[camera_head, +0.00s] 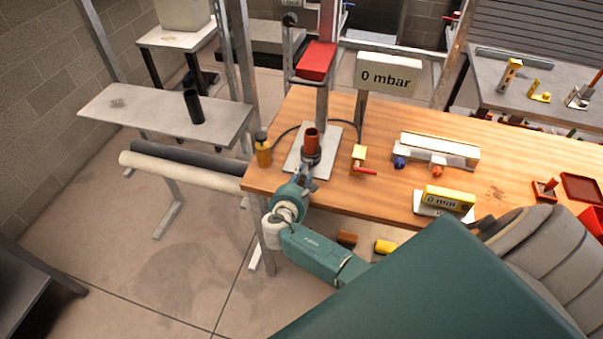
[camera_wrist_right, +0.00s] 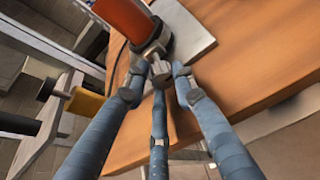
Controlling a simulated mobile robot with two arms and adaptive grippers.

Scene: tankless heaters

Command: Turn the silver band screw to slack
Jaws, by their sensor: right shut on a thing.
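An orange-brown tube (camera_head: 311,138) stands upright on a light plate (camera_head: 298,166) at the near left of the wooden bench. In the right wrist view, a silver band (camera_wrist_right: 154,46) wraps around the lower part of this tube. The silver band screw (camera_wrist_right: 160,67) sticks out from it towards me. My right gripper (camera_head: 306,182) is at the foot of the tube. In the right wrist view its blue-grey fingers (camera_wrist_right: 157,84) are shut around the screw, one on each side and one below. The exact contact is hard to see. My left gripper is not in view.
A yellow bottle (camera_head: 263,150) stands left of the plate. A yellow valve with a red lever (camera_head: 361,160) and a "0 mbar" sign (camera_head: 388,77) are to the right. A yellow gauge (camera_head: 449,200) lies further right. A red block (camera_head: 316,60) hangs above the tube.

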